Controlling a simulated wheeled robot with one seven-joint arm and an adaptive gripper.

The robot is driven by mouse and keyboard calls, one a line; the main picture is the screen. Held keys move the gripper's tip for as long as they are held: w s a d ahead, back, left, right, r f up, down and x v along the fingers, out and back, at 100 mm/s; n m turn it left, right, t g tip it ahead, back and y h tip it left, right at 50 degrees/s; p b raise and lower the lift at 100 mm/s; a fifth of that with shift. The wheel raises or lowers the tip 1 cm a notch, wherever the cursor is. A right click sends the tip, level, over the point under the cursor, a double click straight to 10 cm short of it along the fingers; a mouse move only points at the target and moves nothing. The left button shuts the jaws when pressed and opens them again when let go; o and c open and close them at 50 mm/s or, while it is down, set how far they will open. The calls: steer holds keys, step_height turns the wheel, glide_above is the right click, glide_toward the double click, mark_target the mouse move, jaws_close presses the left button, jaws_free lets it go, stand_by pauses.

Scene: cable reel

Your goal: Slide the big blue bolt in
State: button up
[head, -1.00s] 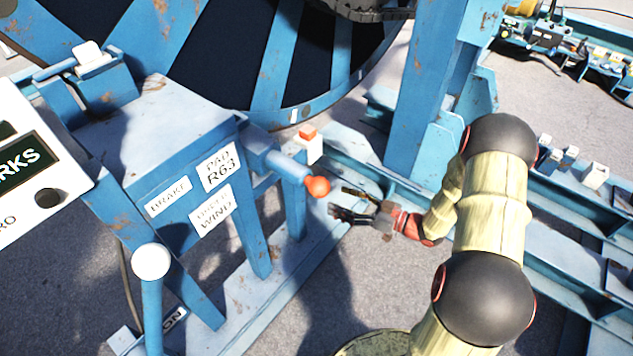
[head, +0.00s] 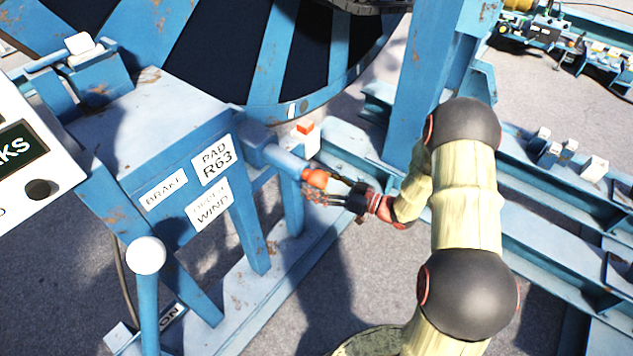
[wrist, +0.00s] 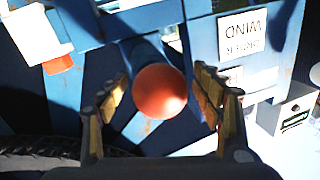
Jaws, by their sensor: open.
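The big blue bolt (head: 287,160) sticks out to the right from the blue frame, with an orange knob on its end (head: 317,179). In the wrist view the round orange knob (wrist: 160,91) faces me, with the blue shaft behind it. My gripper (head: 325,190) is at the knob in the head view. In the wrist view my gripper (wrist: 161,98) is open, one finger on each side of the knob, with a visible gap on both sides. How deep the fingers reach along the knob is hard to tell.
A blue stand (head: 150,130) with brake labels holds the bolt. A white-knobbed lever (head: 146,256) stands at front left. A small white block with an orange top (head: 306,135) is behind the bolt. A blue post (head: 425,80) rises behind my arm. The large reel (head: 290,60) fills the back.

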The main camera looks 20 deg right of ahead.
mark_target(289, 165)
steer(key=shift+c, duration=0.4)
steer(key=c, duration=1.5)
steer(key=shift+c, duration=0.4)
steer(key=shift+w, duration=0.1)
steer(key=x, duration=0.3)
steer(key=w+d+x, duration=0.1)
steer(key=x, duration=0.6)
steer(key=shift+w, duration=0.45)
steer(key=o, duration=1.7)
steer(key=shift+c, duration=0.2)
steer(key=v, duration=1.2)
